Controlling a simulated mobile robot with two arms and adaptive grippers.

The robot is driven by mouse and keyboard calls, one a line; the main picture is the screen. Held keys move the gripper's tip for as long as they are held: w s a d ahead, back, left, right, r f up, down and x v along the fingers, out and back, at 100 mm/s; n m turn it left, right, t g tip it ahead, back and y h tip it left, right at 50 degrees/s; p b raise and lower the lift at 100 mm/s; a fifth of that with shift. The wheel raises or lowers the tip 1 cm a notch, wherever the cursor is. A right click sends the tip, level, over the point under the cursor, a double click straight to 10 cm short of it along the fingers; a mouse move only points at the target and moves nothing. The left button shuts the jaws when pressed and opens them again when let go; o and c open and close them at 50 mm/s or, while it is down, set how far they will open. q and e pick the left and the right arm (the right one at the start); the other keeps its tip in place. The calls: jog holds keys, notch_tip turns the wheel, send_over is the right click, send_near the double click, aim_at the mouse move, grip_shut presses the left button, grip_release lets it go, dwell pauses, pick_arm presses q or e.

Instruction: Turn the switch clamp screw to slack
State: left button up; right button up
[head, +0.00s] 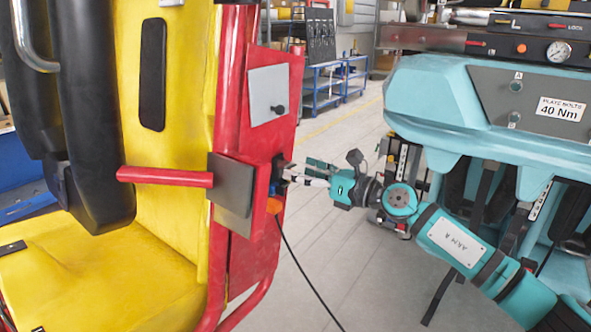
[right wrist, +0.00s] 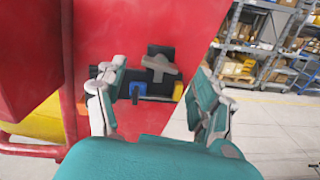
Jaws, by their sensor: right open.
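A grey cross-shaped knob, likely the clamp screw (right wrist: 160,68), sits on a dark switch block (right wrist: 157,53) on the red panel (right wrist: 140,25). A blue piece (right wrist: 137,90) and an orange piece (right wrist: 178,91) are just below it. In the head view the dark switch block (head: 279,168) shows at the panel's right edge, and the knob cannot be made out. My right gripper (head: 297,176) reaches it from the right. In the right wrist view my right gripper (right wrist: 162,68) is open, its fingers spread either side of the knob, apparently not touching it. My left gripper is out of view.
A red bar (head: 165,176) and a grey plate (head: 232,184) stick out left of the switch. A black cable (head: 303,272) hangs from the orange piece. Open floor lies between.

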jog(key=v, duration=0.9)
jog(key=shift+s+d, duration=0.15)
jog(key=shift+d, duration=0.1)
jog(key=shift+f, duration=0.15)
